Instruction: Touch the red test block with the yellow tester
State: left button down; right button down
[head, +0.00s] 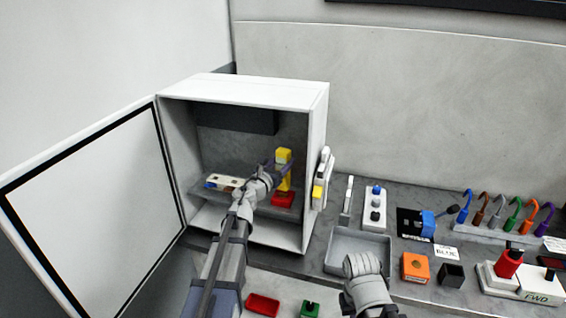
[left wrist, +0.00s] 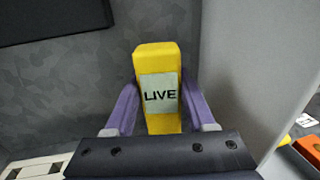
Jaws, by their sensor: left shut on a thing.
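The yellow tester (head: 285,157) is upright inside the open white cabinet. In the left wrist view the tester (left wrist: 156,62) shows a plate reading "LIVE". My left gripper (head: 275,165) is shut on the tester, with one purple finger on each side of it. The red test block (head: 283,199) sits on the cabinet's inner shelf, directly below the tester in the head view. I cannot tell whether the tester's lower end touches the block. The block is hidden in the left wrist view. My right arm shows at the bottom of the head view, but its fingertips do not.
The cabinet (head: 317,130) has its door (head: 95,215) swung open to the left. A white strip with coloured parts (head: 222,182) lies on the shelf left of my gripper. A grey tray (head: 358,250), an orange block (head: 414,267) and several coloured hooks stand outside at right.

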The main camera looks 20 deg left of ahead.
aim_at(283, 150)
pick_arm(q)
jog(key=shift+f+b, duration=0.55)
pick_arm(e)
jog(key=shift+f, duration=0.55)
dwell(1.1)
pick_arm(q)
jog(key=shift+r, duration=0.1)
pick_arm(e)
jog(key=shift+r, duration=0.1)
